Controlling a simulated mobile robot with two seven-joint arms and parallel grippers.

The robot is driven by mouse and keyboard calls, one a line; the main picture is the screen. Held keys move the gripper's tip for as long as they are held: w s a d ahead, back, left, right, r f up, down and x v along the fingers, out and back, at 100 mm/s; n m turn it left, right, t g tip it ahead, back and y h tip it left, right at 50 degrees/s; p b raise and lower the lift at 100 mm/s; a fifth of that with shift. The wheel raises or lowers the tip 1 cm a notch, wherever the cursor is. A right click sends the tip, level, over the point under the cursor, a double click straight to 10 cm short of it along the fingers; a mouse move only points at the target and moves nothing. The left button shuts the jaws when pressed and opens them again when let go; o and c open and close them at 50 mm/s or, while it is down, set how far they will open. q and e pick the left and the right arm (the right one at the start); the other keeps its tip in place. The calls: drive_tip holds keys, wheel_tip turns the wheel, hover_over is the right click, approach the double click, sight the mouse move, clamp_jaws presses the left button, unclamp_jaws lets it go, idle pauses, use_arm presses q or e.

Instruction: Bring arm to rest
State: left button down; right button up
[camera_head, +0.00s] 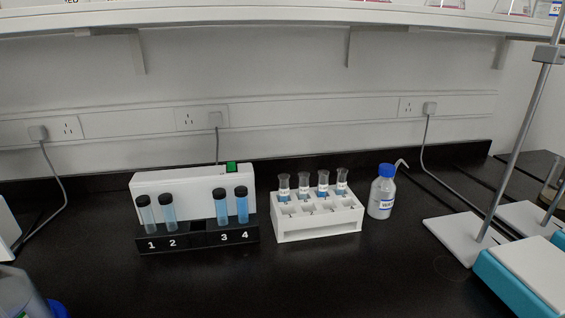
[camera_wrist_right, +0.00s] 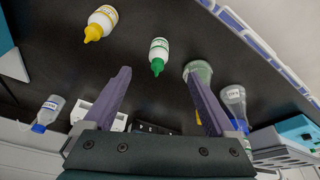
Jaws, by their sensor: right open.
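My right gripper (camera_wrist_right: 157,75) shows in the right wrist view. Its two dark fingers are spread apart with nothing between them, so it is open and empty. Behind the fingers lies the black bench top, with a white bottle with a green cap (camera_wrist_right: 159,52) seen beyond the gap. I cannot tell how far the fingers are from it. Neither gripper shows in the head view, and my left gripper is in no view.
The head view shows a numbered tube rack (camera_head: 190,241), a white vial rack (camera_head: 320,228), a blue-capped wash bottle (camera_head: 382,195) and a stand (camera_head: 465,236) on the bench. A yellow-capped bottle (camera_wrist_right: 101,22) and a flask (camera_wrist_right: 233,97) show in the wrist view. The front middle bench is clear.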

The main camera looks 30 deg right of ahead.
wheel_tip(320, 180, up, 42)
drive_tip(key=p, duration=4.1)
drive_tip(key=shift+p, duration=0.35)
